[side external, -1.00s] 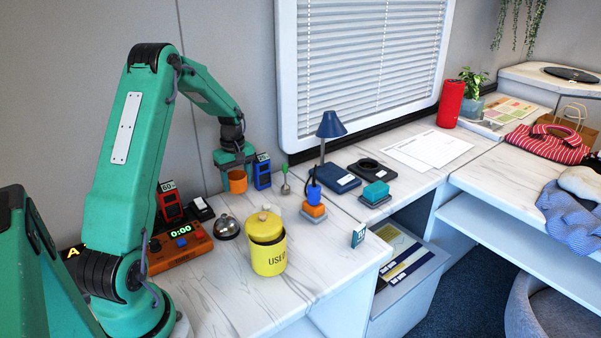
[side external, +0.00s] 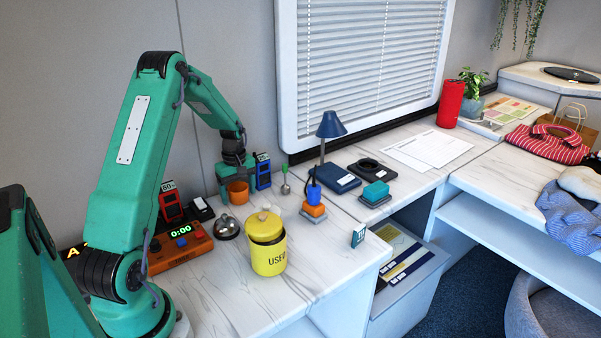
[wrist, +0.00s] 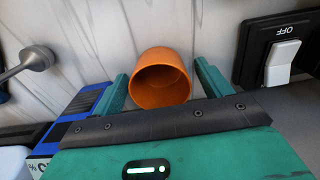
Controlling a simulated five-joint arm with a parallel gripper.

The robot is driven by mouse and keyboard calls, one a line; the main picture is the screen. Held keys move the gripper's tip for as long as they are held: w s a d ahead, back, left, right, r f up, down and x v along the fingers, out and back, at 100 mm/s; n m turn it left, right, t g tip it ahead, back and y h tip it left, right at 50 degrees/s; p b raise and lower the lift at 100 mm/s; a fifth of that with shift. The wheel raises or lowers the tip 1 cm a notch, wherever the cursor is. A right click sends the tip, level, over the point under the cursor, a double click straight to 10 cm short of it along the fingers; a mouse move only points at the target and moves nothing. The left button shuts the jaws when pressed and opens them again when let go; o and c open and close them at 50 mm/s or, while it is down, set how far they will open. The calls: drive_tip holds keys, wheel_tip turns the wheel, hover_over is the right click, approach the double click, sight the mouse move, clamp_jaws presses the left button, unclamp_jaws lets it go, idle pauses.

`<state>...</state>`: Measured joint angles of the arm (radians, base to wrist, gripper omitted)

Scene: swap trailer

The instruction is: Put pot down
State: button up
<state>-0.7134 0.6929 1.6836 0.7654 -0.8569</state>
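The small orange pot (side external: 238,191) stands upright on the white marbled worktop near the back wall, left of the blue-framed tag. My green gripper (side external: 237,178) is over it, with a finger on either side. In the wrist view, the pot (wrist: 160,80) shows its open, empty mouth between the two teal fingers of my gripper (wrist: 165,84). The pot's base is hidden in the wrist view.
A blue-framed tag (side external: 263,171) stands close right of the pot. A yellow canister (side external: 268,250) stands in front.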

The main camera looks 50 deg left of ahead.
drive_tip(key=shift+r, duration=0.1)
wheel_tip(320, 180, up, 12)
idle(1.0)
idle(0.4)
drive_tip(key=s+d+r+m+t+y, duration=0.1)
drive_tip(key=d+r+m, duration=0.4)
drive_tip(key=d, duration=0.4)
drive_tip(key=s+d+r+m+t, duration=0.1)
drive_tip(key=d+r+m, duration=0.2)
drive_tip(key=d+r, duration=0.45)
drive_tip(key=s+d+m+t+h, duration=0.1)
drive_tip(key=s+d+m+t, duration=0.2)
drive_tip(key=s+d+m, duration=0.7)
drive_tip(key=s+d, duration=0.3)
drive_tip(key=d, duration=0.3)
drive_tip(key=shift+f+t, duration=0.25)
drive_tip(key=shift+t, duration=0.05)
